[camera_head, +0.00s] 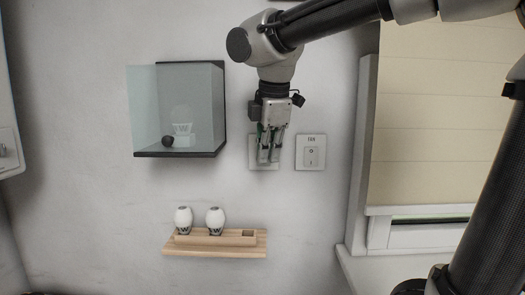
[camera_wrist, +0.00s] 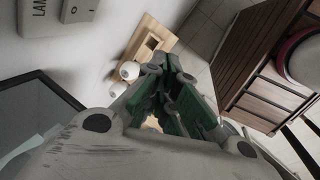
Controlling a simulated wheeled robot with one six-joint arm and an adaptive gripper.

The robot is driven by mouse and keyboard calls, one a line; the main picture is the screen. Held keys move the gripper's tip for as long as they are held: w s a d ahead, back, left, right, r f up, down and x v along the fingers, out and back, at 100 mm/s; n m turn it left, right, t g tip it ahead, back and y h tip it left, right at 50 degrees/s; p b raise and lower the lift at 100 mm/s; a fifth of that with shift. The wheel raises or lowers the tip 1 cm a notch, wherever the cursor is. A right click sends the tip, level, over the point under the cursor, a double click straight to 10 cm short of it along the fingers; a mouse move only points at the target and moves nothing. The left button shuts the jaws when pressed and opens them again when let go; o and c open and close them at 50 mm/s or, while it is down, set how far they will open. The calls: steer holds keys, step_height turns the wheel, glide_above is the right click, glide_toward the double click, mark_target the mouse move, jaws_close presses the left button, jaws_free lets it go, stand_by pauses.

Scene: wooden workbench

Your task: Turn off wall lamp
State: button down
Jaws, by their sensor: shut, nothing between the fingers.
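A pale wall switch plate (camera_head: 255,163) is mostly hidden behind my gripper (camera_head: 268,160) in the head view. A plate lettered "LAM", cut off by the frame edge, shows at the top left of the wrist view (camera_wrist: 62,16). My gripper is shut and empty, pointing down in front of the hidden plate; I cannot tell whether it touches it. To its right is a separate switch plate (camera_head: 310,152) that appears to read "FAN". A glass wall case (camera_head: 146,100) at the left holds a white object and a dark ball; I cannot identify a lit wall lamp.
Below is a wooden shelf (camera_head: 215,251) with two white bulb-like objects (camera_head: 184,219) (camera_head: 215,220). A window with a blind (camera_head: 450,110) is at the right. In the wrist view, wooden slatted furniture (camera_wrist: 245,50) stands beyond. The wall between case and shelf is clear.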

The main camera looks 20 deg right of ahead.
steer(key=w+r+n+h, duration=0.1)
steer(key=w+r+n, duration=0.2)
steer(key=r+n, duration=0.4)
steer(key=n, duration=0.7)
steer(key=shift+t, duration=0.3)
steer(key=shift+f, duration=0.1)
steer(key=w+d+f, duration=0.2)
steer(key=w+f, duration=0.5)
steer(key=f, duration=0.1)
steer(key=shift+w+f, duration=0.15)
steer(key=shift+f, duration=0.25)
steer(key=shift+d, duration=0.1)
